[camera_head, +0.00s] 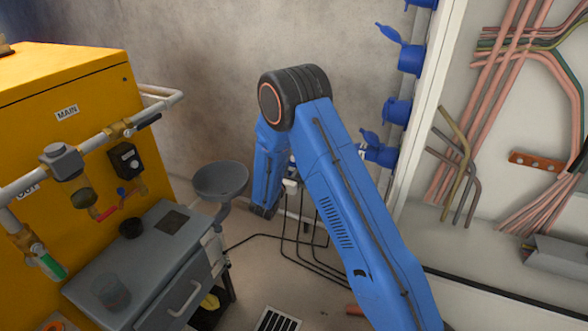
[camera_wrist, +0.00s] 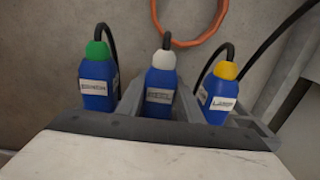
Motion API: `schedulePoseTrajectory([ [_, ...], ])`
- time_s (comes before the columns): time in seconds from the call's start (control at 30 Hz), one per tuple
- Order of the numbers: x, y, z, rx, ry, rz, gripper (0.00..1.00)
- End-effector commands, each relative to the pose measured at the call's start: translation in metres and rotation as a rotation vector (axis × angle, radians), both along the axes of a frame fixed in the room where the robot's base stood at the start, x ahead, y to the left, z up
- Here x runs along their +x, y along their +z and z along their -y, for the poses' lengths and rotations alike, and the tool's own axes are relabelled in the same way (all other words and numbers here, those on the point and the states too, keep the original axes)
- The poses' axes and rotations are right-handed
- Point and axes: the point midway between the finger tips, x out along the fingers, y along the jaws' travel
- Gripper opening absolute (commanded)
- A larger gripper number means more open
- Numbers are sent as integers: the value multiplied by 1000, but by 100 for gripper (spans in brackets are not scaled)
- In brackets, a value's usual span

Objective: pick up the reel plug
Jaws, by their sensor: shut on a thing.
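Three blue plugs with pale labels stand upright side by side in the wrist view. The middle one has a white collar (camera_wrist: 161,82), and I take it to be the reel plug, though its label is too blurred to read surely. A green-collared plug (camera_wrist: 97,80) is on its left and a yellow-collared plug (camera_wrist: 219,92) on its right. My gripper (camera_wrist: 160,97) has its grey fingers on both sides of the middle plug and is shut on it. The plug appears level with its neighbours.
Black cables (camera_head: 306,236) hang and run along the floor behind my arm. Blue sockets (camera_head: 397,110) line the panel edge at right. A yellow cabinet (camera_head: 60,90), a grey bench (camera_head: 150,255) and a dark bowl (camera_head: 220,180) stand left. An orange ring (camera_wrist: 190,43) hangs behind the plugs.

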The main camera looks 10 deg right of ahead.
Motion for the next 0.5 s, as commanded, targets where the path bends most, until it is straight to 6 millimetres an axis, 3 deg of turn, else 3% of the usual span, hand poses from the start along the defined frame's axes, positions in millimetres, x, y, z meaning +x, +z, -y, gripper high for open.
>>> schedulePoseTrajectory([
  [0.17,0,16,0,1,0,2,4],
  [0.5,0,72,0,2,-1,4,4],
])
